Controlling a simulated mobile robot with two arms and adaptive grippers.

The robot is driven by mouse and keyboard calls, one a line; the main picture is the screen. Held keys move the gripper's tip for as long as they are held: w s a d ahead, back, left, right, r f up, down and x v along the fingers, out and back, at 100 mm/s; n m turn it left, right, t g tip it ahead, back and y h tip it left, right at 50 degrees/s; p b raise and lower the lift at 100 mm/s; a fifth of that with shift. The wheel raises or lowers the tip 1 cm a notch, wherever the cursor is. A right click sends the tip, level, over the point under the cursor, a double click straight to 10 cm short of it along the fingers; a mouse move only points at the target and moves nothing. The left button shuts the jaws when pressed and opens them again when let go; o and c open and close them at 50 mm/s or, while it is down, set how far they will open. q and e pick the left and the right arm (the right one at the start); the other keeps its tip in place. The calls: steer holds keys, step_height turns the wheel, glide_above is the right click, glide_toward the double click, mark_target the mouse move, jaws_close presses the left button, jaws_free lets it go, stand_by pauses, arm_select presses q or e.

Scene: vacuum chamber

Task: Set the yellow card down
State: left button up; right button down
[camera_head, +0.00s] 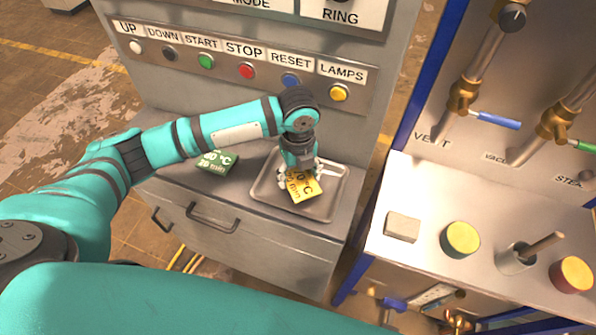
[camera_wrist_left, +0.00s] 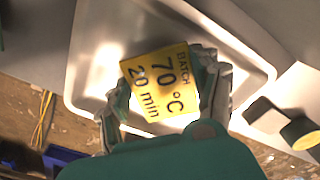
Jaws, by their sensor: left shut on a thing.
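The yellow card (camera_head: 304,187) is printed with dark text; in the left wrist view the card (camera_wrist_left: 160,84) reads "BATCH 70 °C 20 min". My left gripper (camera_head: 298,178) is shut on it, with one finger at each side of the card in the left wrist view (camera_wrist_left: 160,92). The card is over the metal tray (camera_head: 262,190), whose rim also shows in the left wrist view (camera_wrist_left: 82,60). I cannot tell whether the card touches the tray floor. My right gripper is not in view.
A green card (camera_head: 217,162) lies on the grey ledge left of the tray. A panel of labelled buttons (camera_head: 247,71) stands behind.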

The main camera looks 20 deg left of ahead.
mark_target(299, 177)
arm_select(q)
steer(key=shift+f, duration=0.1)
steer(key=o, duration=0.7)
steer(key=shift+o, duration=0.4)
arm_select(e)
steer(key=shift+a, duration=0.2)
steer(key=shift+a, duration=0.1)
arm_select(q)
step_height(299, 177, up, 12)
steer(key=b, duration=0.2)
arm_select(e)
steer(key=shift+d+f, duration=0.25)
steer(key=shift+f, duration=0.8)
